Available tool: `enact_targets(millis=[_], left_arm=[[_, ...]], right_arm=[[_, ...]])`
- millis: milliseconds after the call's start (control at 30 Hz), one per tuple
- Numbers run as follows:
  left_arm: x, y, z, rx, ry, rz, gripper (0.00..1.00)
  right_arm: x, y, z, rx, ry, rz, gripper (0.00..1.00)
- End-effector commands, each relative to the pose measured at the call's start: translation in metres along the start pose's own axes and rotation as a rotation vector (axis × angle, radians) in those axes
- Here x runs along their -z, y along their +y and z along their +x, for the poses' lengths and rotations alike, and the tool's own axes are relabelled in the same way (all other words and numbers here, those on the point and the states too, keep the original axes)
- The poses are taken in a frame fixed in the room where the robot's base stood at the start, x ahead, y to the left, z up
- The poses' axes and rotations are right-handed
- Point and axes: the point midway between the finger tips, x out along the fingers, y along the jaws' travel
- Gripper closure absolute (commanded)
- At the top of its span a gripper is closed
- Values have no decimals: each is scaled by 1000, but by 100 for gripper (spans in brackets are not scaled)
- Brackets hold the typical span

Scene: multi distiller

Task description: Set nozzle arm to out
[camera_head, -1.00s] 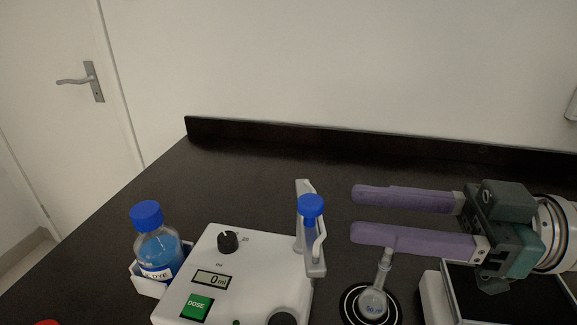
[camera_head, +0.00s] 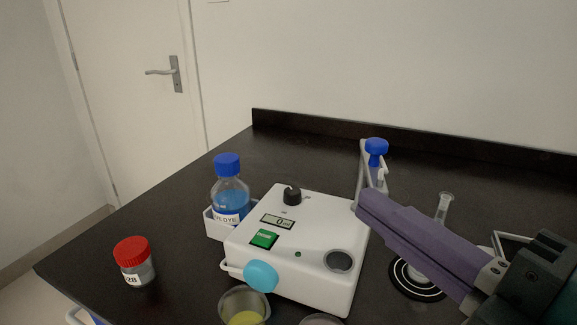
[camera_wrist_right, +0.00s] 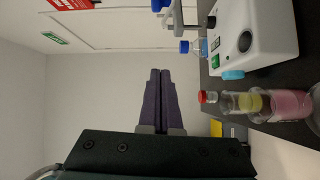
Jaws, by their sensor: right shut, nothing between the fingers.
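The white dispenser (camera_head: 320,235) stands on the dark bench with a black dial, a display and a green button. Its grey nozzle arm (camera_head: 363,163) with a blue cap (camera_head: 376,146) rises at the back right corner. My right gripper (camera_head: 364,203) is shut and empty, its purple fingers reaching in from the lower right. The fingertips overlap the lower nozzle arm in the head view; I cannot tell whether they touch it. My left gripper is not in view.
A blue dye bottle (camera_head: 229,192) sits in a white holder left of the dispenser. A red-capped jar (camera_head: 134,262) and a bowl with yellow contents (camera_head: 244,307) are nearer. A glass flask (camera_head: 443,208) stands behind my right gripper. The back left bench is clear.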

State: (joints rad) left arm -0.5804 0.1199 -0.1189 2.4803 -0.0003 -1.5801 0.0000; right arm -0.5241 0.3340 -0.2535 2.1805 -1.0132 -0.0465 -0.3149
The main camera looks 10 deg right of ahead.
Motion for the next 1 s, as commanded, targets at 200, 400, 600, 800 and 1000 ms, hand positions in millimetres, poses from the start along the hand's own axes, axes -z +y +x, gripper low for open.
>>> enact_targets(millis=[200,400,600,800,1000], left_arm=[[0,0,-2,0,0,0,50],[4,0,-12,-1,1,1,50],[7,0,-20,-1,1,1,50],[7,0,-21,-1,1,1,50],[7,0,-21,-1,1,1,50]], right_arm=[[-15,9,4,-12,-87,-100,100],[-17,11,34,-13,-84,-96,100],[-20,11,75,-13,-83,-96,100],[-35,9,90,-7,-84,-97,100],[-54,10,81,-8,-82,-94,100]])
